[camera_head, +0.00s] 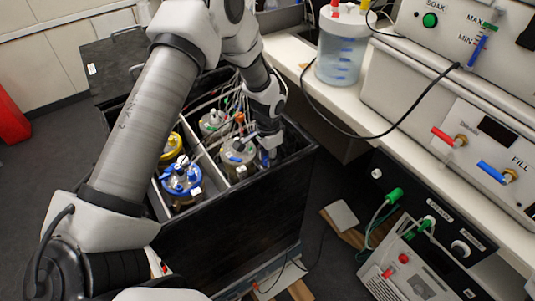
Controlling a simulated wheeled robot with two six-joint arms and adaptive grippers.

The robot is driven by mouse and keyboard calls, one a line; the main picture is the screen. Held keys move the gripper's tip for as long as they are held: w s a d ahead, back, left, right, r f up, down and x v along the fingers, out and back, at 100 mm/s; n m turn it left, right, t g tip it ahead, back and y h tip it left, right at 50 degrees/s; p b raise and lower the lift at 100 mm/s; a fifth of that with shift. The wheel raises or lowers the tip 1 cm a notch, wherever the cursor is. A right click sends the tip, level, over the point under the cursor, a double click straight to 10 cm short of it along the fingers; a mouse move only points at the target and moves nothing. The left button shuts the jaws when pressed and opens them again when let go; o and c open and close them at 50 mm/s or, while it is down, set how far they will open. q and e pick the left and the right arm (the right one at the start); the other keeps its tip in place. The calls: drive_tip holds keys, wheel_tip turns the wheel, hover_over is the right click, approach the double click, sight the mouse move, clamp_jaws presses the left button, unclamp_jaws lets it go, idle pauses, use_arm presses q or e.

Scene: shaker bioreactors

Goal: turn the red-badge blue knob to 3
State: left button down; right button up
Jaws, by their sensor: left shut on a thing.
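My left gripper (268,146) reaches down from the top into the black open box, at the right side of a grey-lidded vessel (238,157). Its fingers are shut at a small blue part (265,159), which looks like the blue knob. The fingers and wrist hide most of it. No red badge can be made out there, and the knob's number setting is too small to read. My right gripper is out of view.
The black box (240,230) also holds a blue-lidded vessel (182,180), a yellow-lidded vessel (172,147) and another grey one (212,122), with many thin tubes. A white bench with equipment (455,110) and a clear jar (342,55) stands at right.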

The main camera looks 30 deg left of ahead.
use_arm(q)
drive_tip(key=n+p, duration=0.3)
drive_tip(key=n, duration=0.1)
drive_tip(key=shift+r+n, duration=0.1)
drive_tip(key=shift+n, duration=0.2)
drive_tip(key=n+p, duration=0.3)
drive_tip(key=n, duration=0.1)
drive_tip(key=shift+s+n, duration=0.1)
drive_tip(key=shift+n, duration=0.2)
drive_tip(key=n+p, duration=0.3)
drive_tip(key=n, duration=0.1)
drive_tip(key=shift+d+n, duration=0.1)
drive_tip(key=shift+n, duration=0.2)
drive_tip(key=n+p, duration=0.3)
drive_tip(key=n, duration=0.1)
drive_tip(key=n+p, duration=0.3)
drive_tip(key=n, duration=0.1)
drive_tip(key=n+p, duration=0.2)
drive_tip(key=n, duration=0.2)
drive_tip(key=shift+n+p, duration=0.3)
drive_tip(key=shift+p, duration=0.05)
drive_tip(key=n+p, duration=0.1)
drive_tip(key=n, duration=0.2)
drive_tip(key=shift+n+p, duration=0.3)
drive_tip(key=shift+p, duration=0.1)
drive_tip(key=shift+f+n+p, duration=0.2)
drive_tip(key=shift+n+p, duration=0.3)
drive_tip(key=shift+n, duration=1.1)
